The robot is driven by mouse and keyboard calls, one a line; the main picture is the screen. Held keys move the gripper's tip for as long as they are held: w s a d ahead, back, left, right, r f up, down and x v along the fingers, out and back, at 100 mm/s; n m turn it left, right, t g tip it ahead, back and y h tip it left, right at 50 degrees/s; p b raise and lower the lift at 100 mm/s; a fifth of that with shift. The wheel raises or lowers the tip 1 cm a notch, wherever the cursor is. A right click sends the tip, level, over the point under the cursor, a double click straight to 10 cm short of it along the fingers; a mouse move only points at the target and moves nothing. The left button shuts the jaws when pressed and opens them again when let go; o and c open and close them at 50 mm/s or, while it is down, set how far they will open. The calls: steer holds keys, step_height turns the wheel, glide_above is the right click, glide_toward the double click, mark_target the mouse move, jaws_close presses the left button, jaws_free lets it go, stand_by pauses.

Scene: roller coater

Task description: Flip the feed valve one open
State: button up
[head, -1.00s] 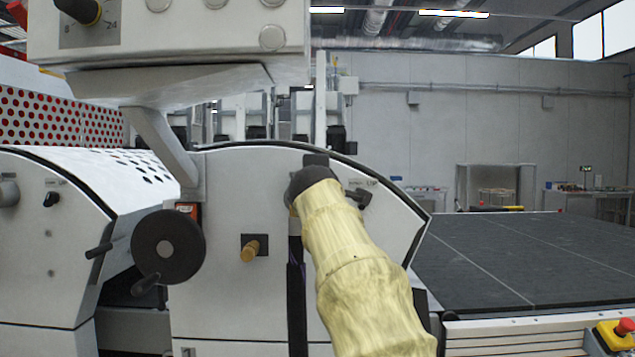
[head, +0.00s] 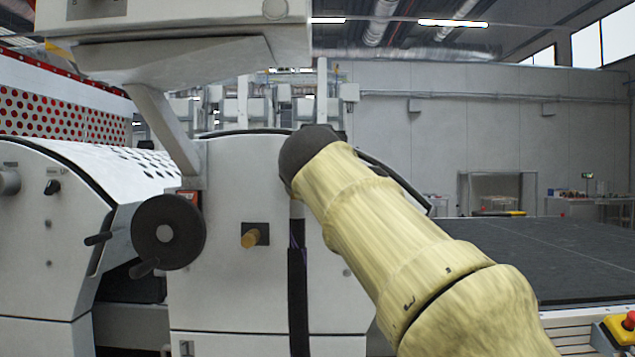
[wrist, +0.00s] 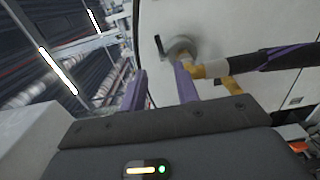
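In the wrist view a grey round fitting with a yellow elbow (wrist: 182,48) sits on the white machine panel, joined to a black hose (wrist: 262,60). A small black lever (wrist: 157,43) stands beside it; these look like the feed valve, though I cannot read a label. My gripper (wrist: 160,72) is open, its two purple fingers apart and nothing between them. The right finger overlaps the fitting in the picture; I cannot tell whether it touches. In the head view my arm hides the gripper and the valve; the hose (head: 298,290) hangs below.
A black handwheel (head: 168,232) and a brass knob (head: 251,239) stick out of the panel to the left. The control box (head: 190,30) overhangs above. A dark flat table (head: 500,255) lies right, with a red emergency button (head: 629,321) at its front.

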steer(key=s, duration=0.3)
steer(key=s+b, duration=0.1)
steer(key=s, duration=0.2)
steer(key=shift+a+b, duration=0.2)
steer(key=shift+b, duration=0.1)
